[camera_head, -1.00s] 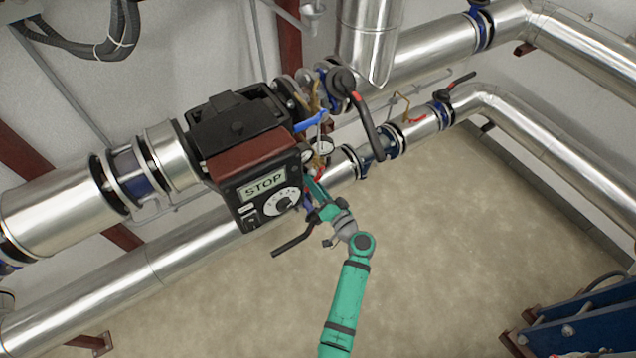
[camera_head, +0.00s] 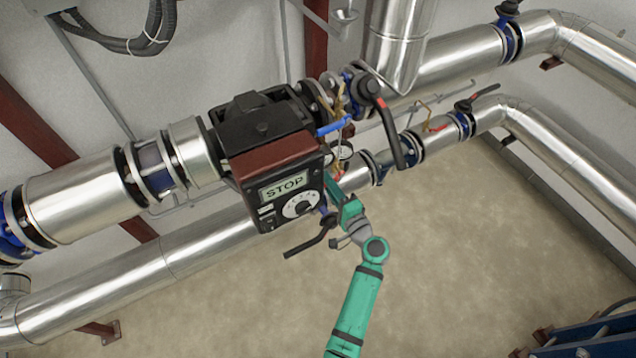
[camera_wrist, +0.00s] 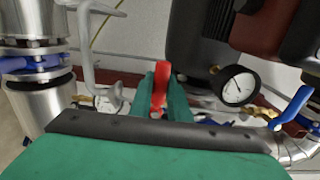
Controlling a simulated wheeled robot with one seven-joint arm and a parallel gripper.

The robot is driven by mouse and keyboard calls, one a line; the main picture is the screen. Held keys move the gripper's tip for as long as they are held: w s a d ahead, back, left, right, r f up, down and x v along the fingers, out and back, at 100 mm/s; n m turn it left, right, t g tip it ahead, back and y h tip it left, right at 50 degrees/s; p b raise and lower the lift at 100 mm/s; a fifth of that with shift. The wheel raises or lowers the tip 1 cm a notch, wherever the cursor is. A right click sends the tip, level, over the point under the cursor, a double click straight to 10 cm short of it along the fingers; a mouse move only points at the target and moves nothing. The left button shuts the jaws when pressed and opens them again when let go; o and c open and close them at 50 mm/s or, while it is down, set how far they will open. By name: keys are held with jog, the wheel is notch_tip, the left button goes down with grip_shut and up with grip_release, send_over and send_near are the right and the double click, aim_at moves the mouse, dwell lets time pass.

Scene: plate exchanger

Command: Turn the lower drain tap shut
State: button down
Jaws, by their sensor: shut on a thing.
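The drain tap's red lever (camera_wrist: 161,72) stands upright between my green fingers in the wrist view. My gripper (camera_wrist: 160,92) is shut on it, with a finger on either side. In the head view my gripper (camera_head: 333,184) reaches in just right of the pump's control box, by the lower pipe. There only a small bit of red shows by the fingertips. The tap's body and the lever's lower end are hidden behind my fingers, so I cannot tell how far the tap is turned.
The black pump control box (camera_head: 285,192) reading STOP is close left of my gripper. A round gauge (camera_wrist: 238,85) and a blue lever (camera_wrist: 293,104) are right in the wrist view. A black valve handle (camera_head: 390,135) hangs to the upper right. The floor in front is clear.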

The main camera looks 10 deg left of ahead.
jog(key=shift+r, duration=0.1)
dwell(0.4)
jog(key=c, duration=1.7)
grip_release()
jog(key=shift+o, duration=0.2)
jog(key=shift+d, duration=0.1)
jog(key=v, duration=1)
jog(key=shift+s+d, duration=0.25)
